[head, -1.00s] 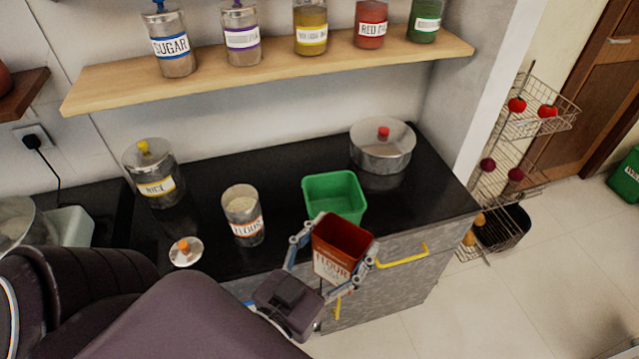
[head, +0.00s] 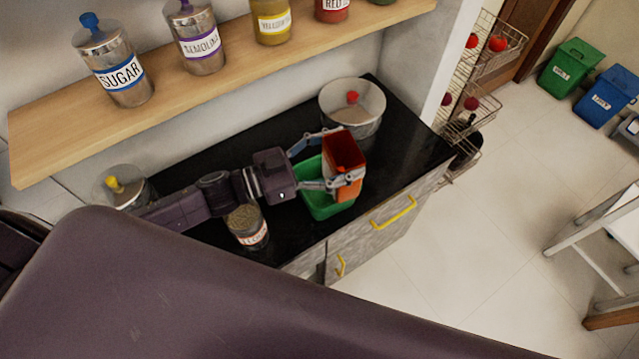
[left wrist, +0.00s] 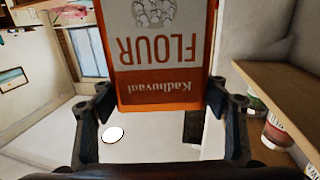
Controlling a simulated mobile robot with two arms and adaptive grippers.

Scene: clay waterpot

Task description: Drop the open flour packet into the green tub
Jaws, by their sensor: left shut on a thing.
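The open flour packet (head: 350,186) is orange-red with a dark open top facing the head camera. My left gripper (head: 338,160) is shut on it, one finger on each side. In the left wrist view the packet (left wrist: 160,50) fills the upper middle between the fingers (left wrist: 160,95), its FLOUR label upside down. The green tub (head: 322,207) stands on the dark counter. In the head view the packet and fingers cover part of it, with the packet above its right part. The exact height between them is hard to tell. My right gripper is not in view.
A lidded steel pot (head: 352,112) stands behind the tub on the counter (head: 415,150). A wooden shelf (head: 200,105) with jars runs above. Green (head: 568,68) and blue (head: 604,95) bins stand far right.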

